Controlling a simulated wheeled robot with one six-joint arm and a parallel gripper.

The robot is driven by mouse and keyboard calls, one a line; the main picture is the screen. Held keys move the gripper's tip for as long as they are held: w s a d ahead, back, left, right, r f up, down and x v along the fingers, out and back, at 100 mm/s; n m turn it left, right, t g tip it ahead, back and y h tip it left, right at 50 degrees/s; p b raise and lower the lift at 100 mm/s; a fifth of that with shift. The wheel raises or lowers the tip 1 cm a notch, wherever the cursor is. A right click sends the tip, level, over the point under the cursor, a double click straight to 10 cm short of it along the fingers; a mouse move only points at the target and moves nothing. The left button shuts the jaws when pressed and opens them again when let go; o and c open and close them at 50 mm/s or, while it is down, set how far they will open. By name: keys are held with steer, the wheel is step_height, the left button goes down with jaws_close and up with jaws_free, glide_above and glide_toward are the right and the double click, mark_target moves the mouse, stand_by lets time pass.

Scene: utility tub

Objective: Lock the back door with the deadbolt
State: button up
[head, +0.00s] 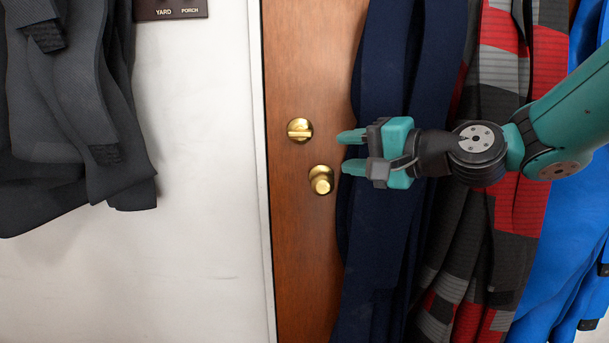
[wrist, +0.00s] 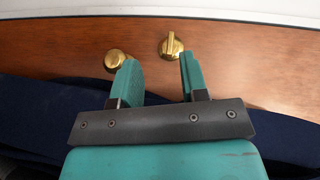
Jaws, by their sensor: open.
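The brass deadbolt (head: 300,130) is on the brown wooden door (head: 300,250), near the door's left edge. Its thumb-turn bar lies horizontal in the head view; in the wrist view the deadbolt (wrist: 171,46) shows the bar pointing up the picture. A round brass knob (head: 320,180) sits just below it and also shows in the wrist view (wrist: 115,60). My gripper (head: 348,152) is open and empty, to the right of the deadbolt and knob and apart from the deadbolt. In the wrist view its fingertips (wrist: 158,62) point toward the door edge.
Navy cloth (head: 385,220) hangs over the door's right part, behind my gripper. Red, grey and black garments (head: 515,210) and blue ones (head: 570,250) hang farther right. Dark grey clothing (head: 70,110) hangs at left. A YARD PORCH plate (head: 172,9) is above the bare white wall (head: 200,200).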

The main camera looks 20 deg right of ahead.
steer(key=w+d+m+t+h+b, duration=0.1)
steer(key=w+d+m+t, duration=0.1)
steer(key=d+m+t, duration=0.15)
steer(key=p, duration=0.2)
glide_toward(304, 133)
steer(key=shift+g, duration=0.35)
steer(key=x, duration=1)
steer(key=shift+w+r, duration=0.2)
steer(key=shift+w, duration=0.05)
jaws_close()
